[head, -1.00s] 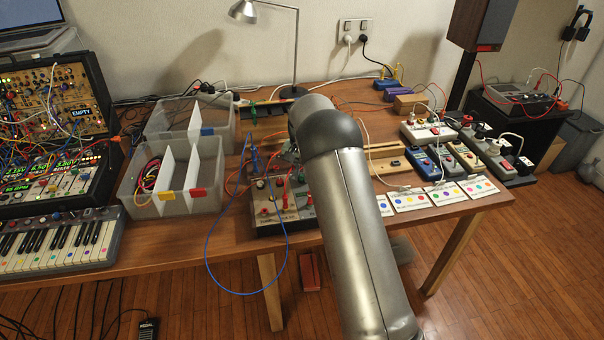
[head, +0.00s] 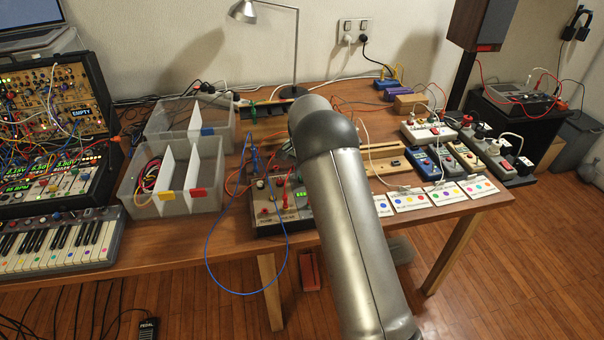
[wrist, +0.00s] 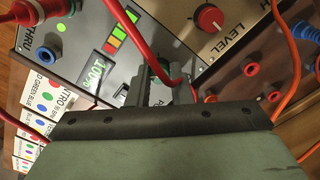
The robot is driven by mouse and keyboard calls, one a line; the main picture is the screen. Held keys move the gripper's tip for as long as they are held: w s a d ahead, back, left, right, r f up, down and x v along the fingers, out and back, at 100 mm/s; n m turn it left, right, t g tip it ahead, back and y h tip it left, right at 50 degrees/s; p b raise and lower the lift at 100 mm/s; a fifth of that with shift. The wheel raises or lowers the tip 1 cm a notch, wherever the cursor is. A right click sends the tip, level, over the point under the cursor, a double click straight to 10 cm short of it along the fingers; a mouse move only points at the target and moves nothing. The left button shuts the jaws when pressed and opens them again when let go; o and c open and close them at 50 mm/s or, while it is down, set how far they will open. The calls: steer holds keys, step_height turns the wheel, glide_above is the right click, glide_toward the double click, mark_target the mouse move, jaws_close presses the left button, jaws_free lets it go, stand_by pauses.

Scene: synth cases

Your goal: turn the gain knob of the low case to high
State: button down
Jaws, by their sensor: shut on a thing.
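The low case (head: 265,229) stands at the table's front edge, with its right part behind my arm in the head view. In the wrist view its grey panel (wrist: 82,40) carries a lit bar and a green display (wrist: 98,72) reading about 100%. In the head view my arm hides the gripper.
A red cable (wrist: 170,80) passes close by the fingers. A blue socket (wrist: 46,55) is at left. A blue cable (head: 208,250) hangs over the table edge. Divided bins (head: 150,207) stand left.

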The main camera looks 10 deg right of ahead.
steer(key=c, duration=1.3)
jaws_free()
steer(key=shift+r, duration=0.1)
step_height(320, 180, up, 17)
steer(key=shift+r, duration=0.2)
steer(key=s+r+n, duration=0.2)
steer(key=s+r, duration=0.2)
steer(key=s, duration=0.7)
steer(key=s+f+n, duration=0.3)
steer(key=s, duration=1.3)
steer(key=s+f+n+p, duration=0.1)
steer(key=s+f+n, duration=0.3)
steer(key=s, duration=1.1)
steer(key=shift+s+a, duration=0.35)
steer(key=shift+a, duration=0.05)
